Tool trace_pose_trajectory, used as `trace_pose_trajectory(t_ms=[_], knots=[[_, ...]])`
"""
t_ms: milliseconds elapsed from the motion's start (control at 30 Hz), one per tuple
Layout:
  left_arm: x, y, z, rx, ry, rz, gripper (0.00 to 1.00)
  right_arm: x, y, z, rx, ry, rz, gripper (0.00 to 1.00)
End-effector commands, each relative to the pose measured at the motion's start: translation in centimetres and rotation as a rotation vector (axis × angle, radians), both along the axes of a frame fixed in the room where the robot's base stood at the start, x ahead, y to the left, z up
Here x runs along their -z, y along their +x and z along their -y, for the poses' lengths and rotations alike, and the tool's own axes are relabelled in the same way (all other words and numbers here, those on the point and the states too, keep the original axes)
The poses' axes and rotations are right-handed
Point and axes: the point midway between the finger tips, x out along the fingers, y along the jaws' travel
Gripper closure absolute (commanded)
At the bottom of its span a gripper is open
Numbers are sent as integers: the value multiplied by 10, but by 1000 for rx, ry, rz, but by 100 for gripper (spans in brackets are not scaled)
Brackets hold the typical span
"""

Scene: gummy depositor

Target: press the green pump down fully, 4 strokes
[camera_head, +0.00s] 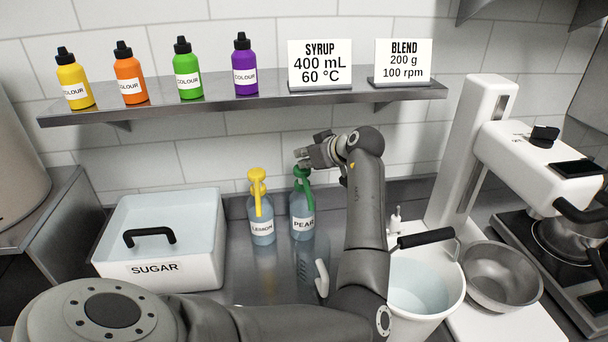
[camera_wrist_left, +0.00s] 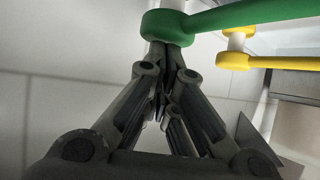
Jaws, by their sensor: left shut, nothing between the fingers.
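The green pump (camera_head: 302,174) tops a clear bottle (camera_head: 302,207) labelled PEAR, upright on the counter in the head view. In the left wrist view the round head of the green pump (camera_wrist_left: 167,27) and its long green spout cross the top. My left gripper (camera_head: 303,159) is shut and empty. It is close above the green pump in the head view. In the left wrist view its closed fingertips (camera_wrist_left: 166,72) are close to the pump head; I cannot tell whether they touch. My right gripper is not in view.
A LEMON bottle (camera_head: 262,227) with a yellow pump (camera_head: 258,190) stands just left of the PEAR bottle. A sugar bin (camera_head: 196,270) is farther left. A white bucket (camera_head: 437,310) and a steel bowl (camera_head: 502,276) are to the right. A shelf (camera_head: 215,106) runs above.

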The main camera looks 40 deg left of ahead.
Motion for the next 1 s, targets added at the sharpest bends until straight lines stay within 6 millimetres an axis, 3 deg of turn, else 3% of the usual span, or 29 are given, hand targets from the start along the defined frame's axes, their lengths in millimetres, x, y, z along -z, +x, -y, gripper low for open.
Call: trace_pose_trajectory(t_ms=[1000], knots=[[31, -1, 1, -1, -8, -8, 100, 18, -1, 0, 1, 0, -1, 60]])
